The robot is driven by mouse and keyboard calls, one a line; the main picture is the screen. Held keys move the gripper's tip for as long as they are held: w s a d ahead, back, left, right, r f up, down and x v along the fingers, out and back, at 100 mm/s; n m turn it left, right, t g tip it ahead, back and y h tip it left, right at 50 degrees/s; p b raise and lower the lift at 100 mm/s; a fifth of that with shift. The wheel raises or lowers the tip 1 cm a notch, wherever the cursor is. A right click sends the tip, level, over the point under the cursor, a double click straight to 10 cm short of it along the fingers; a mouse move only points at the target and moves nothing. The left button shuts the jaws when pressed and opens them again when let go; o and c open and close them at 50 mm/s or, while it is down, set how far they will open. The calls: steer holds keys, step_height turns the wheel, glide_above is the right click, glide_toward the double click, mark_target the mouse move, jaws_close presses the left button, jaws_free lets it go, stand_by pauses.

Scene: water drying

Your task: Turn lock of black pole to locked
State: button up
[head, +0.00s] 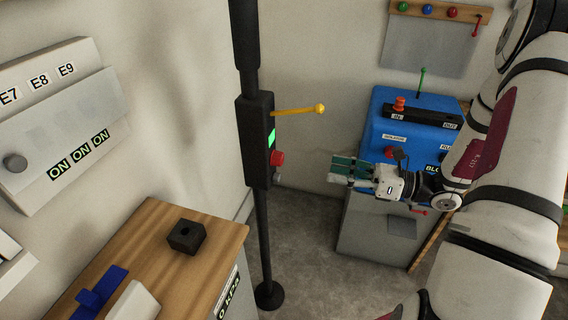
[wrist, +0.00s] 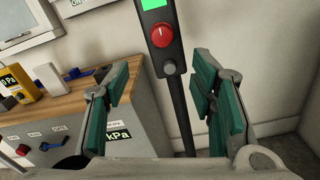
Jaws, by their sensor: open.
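The black pole (head: 258,215) stands upright on a round base, with a black box (head: 257,140) at mid height. The box has a green panel (head: 271,138), a red knob (head: 277,158) and a yellow-tipped lever (head: 300,110) pointing right. In the wrist view the red knob (wrist: 162,35) shows face-on with a light mark, and a dark grey knob (wrist: 174,67) sits below it. Which of these is the lock I cannot tell. My gripper (head: 342,170) is open and empty, to the right of the box and apart from it; its green-padded fingers (wrist: 162,100) frame the pole from a distance.
A wooden-topped cabinet (head: 222,228) with a black block (head: 187,236) stands left of the pole. A blue box (head: 385,125) on a grey cabinet is behind my gripper. A wall panel (head: 60,120) is at left. Open floor lies between pole and grey cabinet.

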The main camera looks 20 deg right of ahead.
mark_target(282, 160)
steer(key=x, duration=1.3)
steer(key=shift+w+a+f, duration=0.1)
steer(key=shift+w+a, duration=0.05)
steer(key=shift+w, duration=0.15)
steer(key=shift+c, duration=0.6)
steer(key=c, duration=1.1)
